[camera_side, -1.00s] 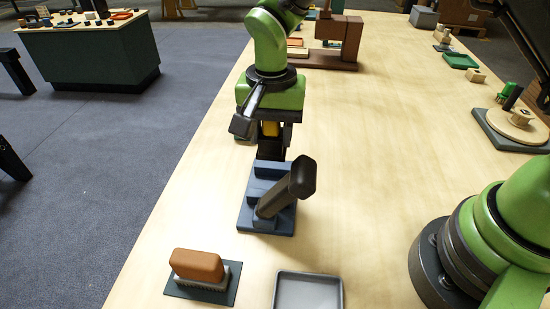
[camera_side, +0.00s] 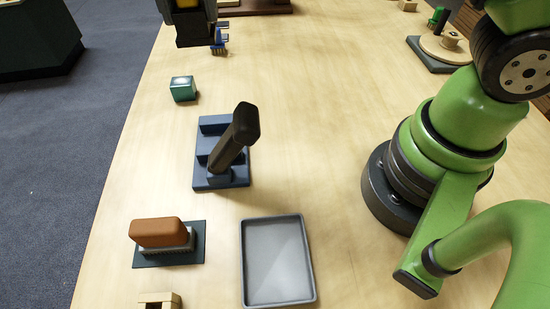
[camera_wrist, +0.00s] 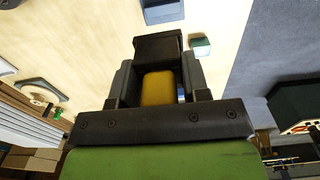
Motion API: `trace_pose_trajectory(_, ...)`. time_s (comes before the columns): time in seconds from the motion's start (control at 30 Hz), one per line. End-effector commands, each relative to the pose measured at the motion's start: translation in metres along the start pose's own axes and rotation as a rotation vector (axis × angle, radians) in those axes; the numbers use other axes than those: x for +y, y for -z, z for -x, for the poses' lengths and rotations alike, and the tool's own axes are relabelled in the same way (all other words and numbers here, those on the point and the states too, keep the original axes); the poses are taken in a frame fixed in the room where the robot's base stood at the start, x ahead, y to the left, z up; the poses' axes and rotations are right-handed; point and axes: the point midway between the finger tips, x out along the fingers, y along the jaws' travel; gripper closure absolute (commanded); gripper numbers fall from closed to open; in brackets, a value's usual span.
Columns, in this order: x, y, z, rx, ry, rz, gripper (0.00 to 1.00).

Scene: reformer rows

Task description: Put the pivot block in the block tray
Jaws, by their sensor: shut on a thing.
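My gripper (camera_wrist: 157,85) is shut on a yellow and black block (camera_wrist: 158,88), whose black part shows past the jaws in the wrist view. I cannot tell for sure that it is the pivot block. In the side view my gripper (camera_side: 195,28) is at the top left, beyond a teal block (camera_side: 183,88), with the jaws partly cut off by the edge. A shallow grey tray (camera_side: 277,262), seemingly the block tray, lies empty at the front. The teal block (camera_wrist: 201,46) also shows in the wrist view.
A blue stepped base (camera_side: 222,178) with a tilted black handle (camera_side: 236,135) stands between my gripper and the tray. A brush with a brown back (camera_side: 158,232) sits on a dark mat left of the tray. A small wooden piece (camera_side: 160,299) is at the bottom edge.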

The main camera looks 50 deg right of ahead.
Motion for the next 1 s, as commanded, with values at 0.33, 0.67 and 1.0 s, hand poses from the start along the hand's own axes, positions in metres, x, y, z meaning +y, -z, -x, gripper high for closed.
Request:
trace_pose_trajectory(0.33,0.001,-0.032,0.005,0.001,0.0,0.201,0.83)
trace_pose_trajectory(0.67,0.011,-0.091,0.007,0.001,0.0,0.601,0.83)
trace_pose_trajectory(1.0,0.039,-0.152,0.006,-0.001,0.0,1.075,0.83)
